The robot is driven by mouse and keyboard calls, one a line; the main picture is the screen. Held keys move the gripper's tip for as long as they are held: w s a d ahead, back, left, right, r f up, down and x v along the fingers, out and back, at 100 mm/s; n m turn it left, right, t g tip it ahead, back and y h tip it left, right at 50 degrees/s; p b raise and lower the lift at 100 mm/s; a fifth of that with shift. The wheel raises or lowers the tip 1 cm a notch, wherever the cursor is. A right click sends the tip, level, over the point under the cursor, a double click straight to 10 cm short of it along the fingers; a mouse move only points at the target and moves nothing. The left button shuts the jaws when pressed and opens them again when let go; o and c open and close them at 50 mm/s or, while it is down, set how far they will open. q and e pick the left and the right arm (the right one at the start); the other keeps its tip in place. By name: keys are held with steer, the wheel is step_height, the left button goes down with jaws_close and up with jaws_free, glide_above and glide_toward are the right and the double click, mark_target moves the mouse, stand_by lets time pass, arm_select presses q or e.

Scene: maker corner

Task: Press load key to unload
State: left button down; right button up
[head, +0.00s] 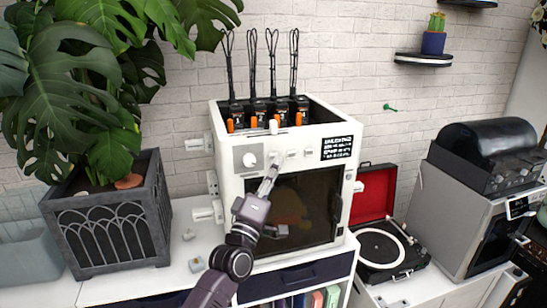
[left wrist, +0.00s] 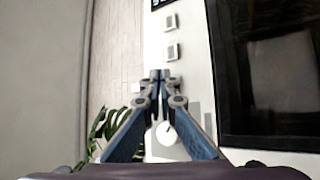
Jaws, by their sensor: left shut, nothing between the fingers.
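The white machine (head: 235,195) stands on the cabinet, with a dark window (head: 290,210) in its front. On its upper front panel are a round knob (head: 249,159) and a row of small pale keys, including the middle key (head: 292,153) and the right key (head: 308,152). Two keys also show in the left wrist view, one (left wrist: 170,22) beyond the other (left wrist: 172,52). No key lettering is readable. My left gripper (head: 273,167) is shut and empty, its tips at the panel by the leftmost key, which they largely hide. Contact cannot be told. My right gripper is not in view.
A potted plant (head: 108,225) stands left of the machine, its leaves reaching toward it. An open red record player (head: 380,245) and a silver appliance (head: 450,215) stand to the right.

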arm_select(q)
steer(key=s+p, duration=0.1)
steer(key=s+d+p, duration=0.1)
steer(key=s, duration=0.1)
steer(key=s+p, duration=0.1)
steer(key=shift+s+d, duration=0.25)
steer(key=shift+s, duration=0.1)
stand_by(0.5)
